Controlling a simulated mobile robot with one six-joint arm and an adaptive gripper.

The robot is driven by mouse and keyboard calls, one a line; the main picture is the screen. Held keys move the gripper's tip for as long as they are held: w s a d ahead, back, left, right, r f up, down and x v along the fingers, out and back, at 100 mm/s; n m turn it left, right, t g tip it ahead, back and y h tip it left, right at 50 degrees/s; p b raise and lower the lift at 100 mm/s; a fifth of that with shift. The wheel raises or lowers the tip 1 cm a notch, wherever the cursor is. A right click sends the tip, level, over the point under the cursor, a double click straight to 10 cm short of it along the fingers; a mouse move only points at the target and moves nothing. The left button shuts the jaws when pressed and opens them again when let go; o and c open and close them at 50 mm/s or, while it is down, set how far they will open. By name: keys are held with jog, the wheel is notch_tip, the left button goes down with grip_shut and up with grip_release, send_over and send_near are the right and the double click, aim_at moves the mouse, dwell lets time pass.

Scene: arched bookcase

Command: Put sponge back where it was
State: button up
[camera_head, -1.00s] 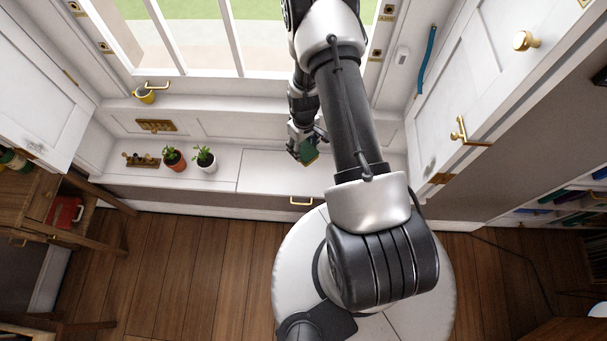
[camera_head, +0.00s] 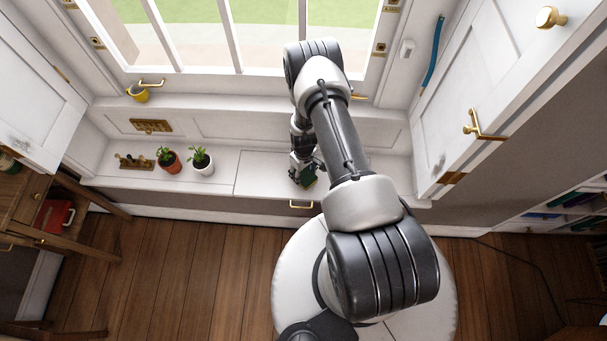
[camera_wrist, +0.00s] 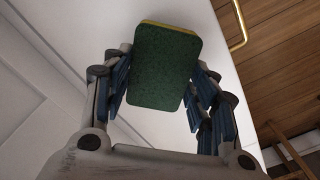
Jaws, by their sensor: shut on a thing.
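The sponge (camera_wrist: 162,68) is green on its broad face with a yellow edge. My gripper (camera_wrist: 160,85) is shut on it, with a finger on each side, in the wrist view. In the head view the sponge (camera_head: 309,177) is a small green block at the end of my arm, above or at the white window-seat ledge (camera_head: 262,172) near its front edge. I cannot tell whether it touches the ledge. My gripper (camera_head: 300,172) is partly hidden behind my arm there.
Two potted plants (camera_head: 201,160) and a wooden holder (camera_head: 134,162) stand on the ledge to the left. A gold handle (camera_head: 301,204) sits on the ledge's front. A white cupboard door (camera_head: 490,90) with brass fittings stands at right. The ledge between plants and gripper is clear.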

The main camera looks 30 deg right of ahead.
jog(key=shift+f, duration=0.7)
jog(key=shift+c, duration=0.4)
jog(key=o, duration=1)
jog(key=shift+r, duration=0.1)
